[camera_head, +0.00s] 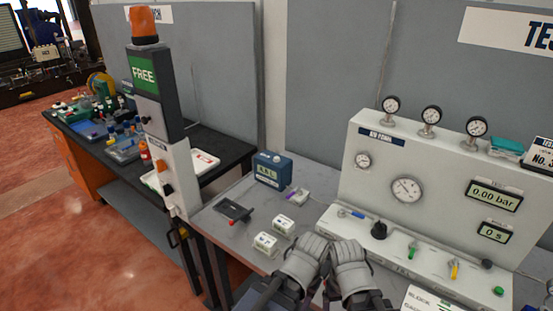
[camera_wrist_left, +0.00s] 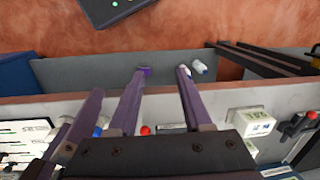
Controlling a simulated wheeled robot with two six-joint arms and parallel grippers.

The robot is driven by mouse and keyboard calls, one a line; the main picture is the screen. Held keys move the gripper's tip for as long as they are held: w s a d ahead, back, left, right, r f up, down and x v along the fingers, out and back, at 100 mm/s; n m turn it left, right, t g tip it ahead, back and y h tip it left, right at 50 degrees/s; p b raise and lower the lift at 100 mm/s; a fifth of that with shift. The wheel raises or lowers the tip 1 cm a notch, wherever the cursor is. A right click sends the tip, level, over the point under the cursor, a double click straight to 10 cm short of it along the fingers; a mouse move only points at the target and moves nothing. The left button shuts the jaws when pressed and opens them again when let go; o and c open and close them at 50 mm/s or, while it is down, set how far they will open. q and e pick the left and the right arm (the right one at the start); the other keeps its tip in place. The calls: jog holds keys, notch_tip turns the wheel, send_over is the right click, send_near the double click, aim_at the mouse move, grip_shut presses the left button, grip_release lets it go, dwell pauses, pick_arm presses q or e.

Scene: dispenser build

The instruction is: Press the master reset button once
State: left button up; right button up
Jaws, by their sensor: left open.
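No button with a readable master reset label shows in either view. In the left wrist view a round red knob (camera_wrist_left: 145,130) shows on the pale bench edge, between the fingers of my left gripper (camera_wrist_left: 164,74); the gap to it cannot be judged. The left gripper is open, its purple fingers apart. In the head view my grey left wrist (camera_head: 303,262) and right wrist (camera_head: 352,268) stand close together at the bottom middle, and the right fingers are hidden. The test panel (camera_head: 335,165) carries a green knob (camera_head: 499,291) and a black knob (camera_head: 379,231).
The signal tower (camera_head: 152,100) reads FREE. A white card (camera_head: 425,300) lies right of my wrists. The red floor (camera_head: 60,210) is open at left.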

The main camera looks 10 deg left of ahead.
pick_arm(q)
grip_shut()
dwell(1.5)
